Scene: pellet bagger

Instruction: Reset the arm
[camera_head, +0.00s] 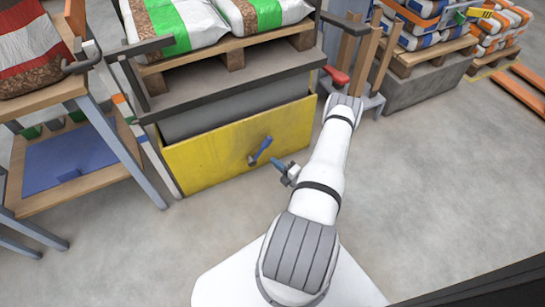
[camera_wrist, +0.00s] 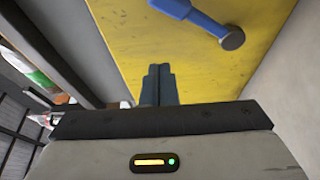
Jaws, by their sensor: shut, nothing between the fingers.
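My gripper (camera_wrist: 158,72) shows in the wrist view with its two dark fingers pressed together and nothing between them. In the head view its tip (camera_head: 278,163) sticks out to the left from behind my white arm, in front of a yellow panel (camera_head: 215,152). A blue handle (camera_head: 260,150) with a grey round end is on that panel, just up and left of the fingertips. In the wrist view the handle (camera_wrist: 205,15) lies above and right of the fingers, visibly apart from them. Most of my wrist is hidden behind the arm.
Bags on a pallet (camera_head: 230,48) sit above the yellow panel. A wooden-topped table (camera_head: 45,95) with a red-and-white bag stands left. A red-seated stool (camera_head: 337,76) stands close behind my raised arm joint. Loaded pallets (camera_head: 425,58) stand back right. Floor (camera_head: 450,170) at right is clear.

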